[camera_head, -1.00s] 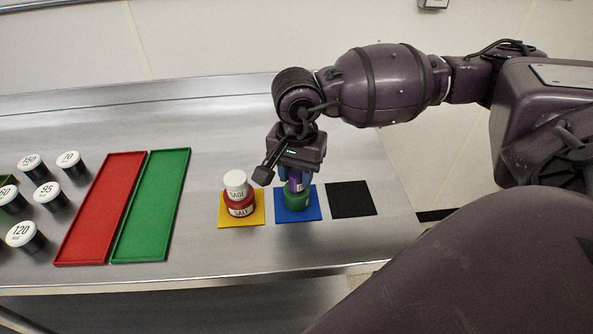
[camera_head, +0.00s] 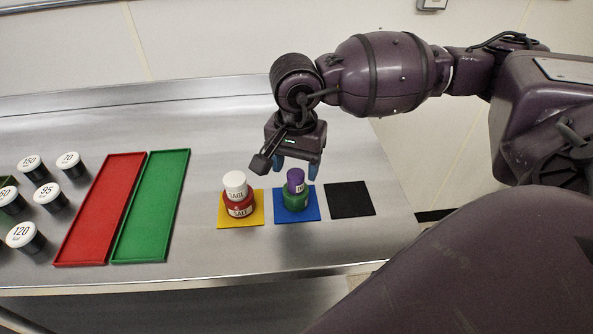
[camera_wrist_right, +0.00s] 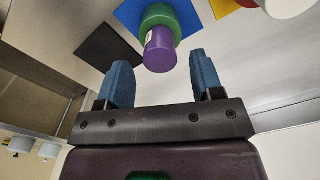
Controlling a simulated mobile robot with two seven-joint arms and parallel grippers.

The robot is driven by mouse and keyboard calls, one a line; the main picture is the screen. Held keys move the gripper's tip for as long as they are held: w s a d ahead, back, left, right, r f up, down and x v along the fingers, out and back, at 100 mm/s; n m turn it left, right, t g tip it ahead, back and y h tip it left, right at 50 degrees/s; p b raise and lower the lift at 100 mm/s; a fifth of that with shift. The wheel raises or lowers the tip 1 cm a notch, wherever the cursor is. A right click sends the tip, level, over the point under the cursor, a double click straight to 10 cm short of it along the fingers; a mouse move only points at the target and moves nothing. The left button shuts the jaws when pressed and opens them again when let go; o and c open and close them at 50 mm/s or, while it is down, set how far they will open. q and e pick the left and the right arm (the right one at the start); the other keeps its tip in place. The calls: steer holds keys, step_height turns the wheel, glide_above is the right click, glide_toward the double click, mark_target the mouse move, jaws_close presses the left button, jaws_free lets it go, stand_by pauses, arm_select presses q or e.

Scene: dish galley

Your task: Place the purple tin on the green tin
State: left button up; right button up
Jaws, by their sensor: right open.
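The purple tin (camera_head: 296,181) stands upright on top of the green tin (camera_head: 297,201), which sits on the blue mat (camera_head: 283,212). In the right wrist view the purple tin (camera_wrist_right: 160,52) shows in front of the green tin (camera_wrist_right: 157,14), beyond the fingertips. My right gripper (camera_head: 296,172) is open and empty, raised behind and above the purple tin and apart from it. Its two blue fingers (camera_wrist_right: 162,75) are spread wide in the right wrist view. My left gripper is not in view.
A white tin (camera_head: 234,184) stands on a red tin (camera_head: 238,205) on the yellow mat (camera_head: 225,222). The black mat (camera_head: 350,199) is empty. Green (camera_head: 150,206) and red (camera_head: 98,209) trays lie left, bare. Several dark jars with white lids (camera_head: 47,196) stand at the far left.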

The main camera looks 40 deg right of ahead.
mark_target(296, 174)
step_height(296, 174, up, 10)
steer(key=shift+f+p, duration=0.15)
steer(key=shift+p, duration=0.15)
stand_by(0.6)
